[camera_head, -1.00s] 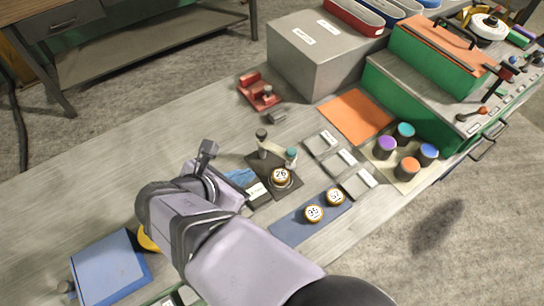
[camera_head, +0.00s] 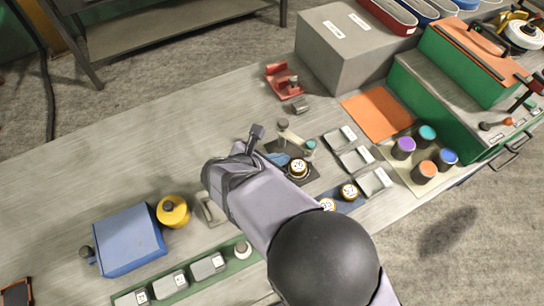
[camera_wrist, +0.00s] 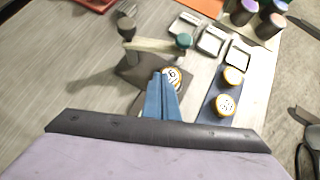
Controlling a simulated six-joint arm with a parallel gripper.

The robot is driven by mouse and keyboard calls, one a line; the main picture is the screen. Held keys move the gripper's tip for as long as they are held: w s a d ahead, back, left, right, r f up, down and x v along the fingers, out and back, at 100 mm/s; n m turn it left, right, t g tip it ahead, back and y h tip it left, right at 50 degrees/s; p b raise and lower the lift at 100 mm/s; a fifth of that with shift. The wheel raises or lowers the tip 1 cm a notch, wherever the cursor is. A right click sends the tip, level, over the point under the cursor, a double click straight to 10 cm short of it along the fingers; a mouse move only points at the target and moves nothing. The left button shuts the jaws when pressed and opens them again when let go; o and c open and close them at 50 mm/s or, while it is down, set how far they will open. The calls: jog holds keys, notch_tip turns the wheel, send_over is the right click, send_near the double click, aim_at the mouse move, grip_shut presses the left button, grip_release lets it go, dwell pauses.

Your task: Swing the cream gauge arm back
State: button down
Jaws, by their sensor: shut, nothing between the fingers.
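The cream gauge arm (camera_head: 294,137) runs from a dark pivot post (camera_head: 283,124) to a teal knob (camera_head: 310,144), above a dark base plate (camera_head: 313,181). A gold-rimmed numbered disc (camera_head: 298,168) sits on the plate, on the near side of the arm. In the wrist view the cream arm (camera_wrist: 153,45) lies across the top, with the teal knob (camera_wrist: 183,40) at its right end. My gripper (camera_wrist: 161,76) is shut and empty. Its blue fingers point at the plate and partly hide the disc (camera_wrist: 174,77). The fingertips (camera_head: 279,159) look close to the arm; I cannot tell contact.
Two numbered discs lie on a blue mat (camera_wrist: 210,118) at the right, beside several grey trays (camera_head: 356,158). A blue box (camera_head: 129,239) and yellow pot (camera_head: 173,211) are left.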

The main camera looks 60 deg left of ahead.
aim_at(306, 143)
jog(key=shift+w+a+f+p, duration=0.15)
jog(key=shift+w+a+p, duration=0.2)
jog(key=shift+w, duration=0.4)
jog(key=shift+w+a+f+p, duration=0.1)
jog(key=shift+w+a+p, duration=0.2)
jog(key=shift+w, duration=0.4)
jog(key=shift+w+a+f+p, duration=0.15)
jog(key=shift+w+a+p, duration=0.15)
jog(key=shift+w, duration=0.45)
